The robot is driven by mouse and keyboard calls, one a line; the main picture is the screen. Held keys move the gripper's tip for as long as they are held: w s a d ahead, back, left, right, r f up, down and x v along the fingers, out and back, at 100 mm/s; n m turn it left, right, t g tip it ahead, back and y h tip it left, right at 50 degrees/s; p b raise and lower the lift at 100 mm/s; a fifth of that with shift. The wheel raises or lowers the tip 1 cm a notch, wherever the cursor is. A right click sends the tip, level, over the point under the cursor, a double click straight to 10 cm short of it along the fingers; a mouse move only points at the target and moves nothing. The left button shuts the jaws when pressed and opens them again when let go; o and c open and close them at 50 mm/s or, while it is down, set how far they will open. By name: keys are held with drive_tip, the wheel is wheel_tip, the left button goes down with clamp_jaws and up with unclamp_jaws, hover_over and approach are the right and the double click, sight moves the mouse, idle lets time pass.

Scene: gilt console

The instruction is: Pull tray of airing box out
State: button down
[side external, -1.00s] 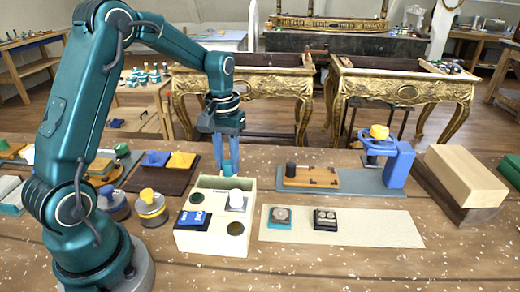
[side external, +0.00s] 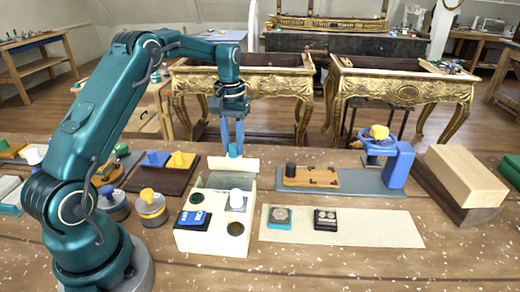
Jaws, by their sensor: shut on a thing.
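The airing box (side external: 212,243) is a cream box on the wooden bench, with several small fittings on its top. Its tray (side external: 233,164) stands out from the far side, showing a cream end panel and a grey-green inside behind the box. My gripper (side external: 235,150) points down at the far end of the tray, with its blue fingers shut on the tray at its end panel. The exact grip at the fingertips is small and partly hidden by the panel.
A wooden board with a dark knob (side external: 312,176) lies right of the tray. A dark stand with blue and yellow blocks (side external: 166,168) is to the left. A cream mat (side external: 375,228) with two small dials is at right.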

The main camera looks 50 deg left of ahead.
drive_tip(key=shift+w+a, duration=1.3)
drive_tip(key=shift+w, duration=0.15)
drive_tip(key=c, duration=0.9)
unclamp_jaws()
drive_tip(key=shift+s, duration=0.15)
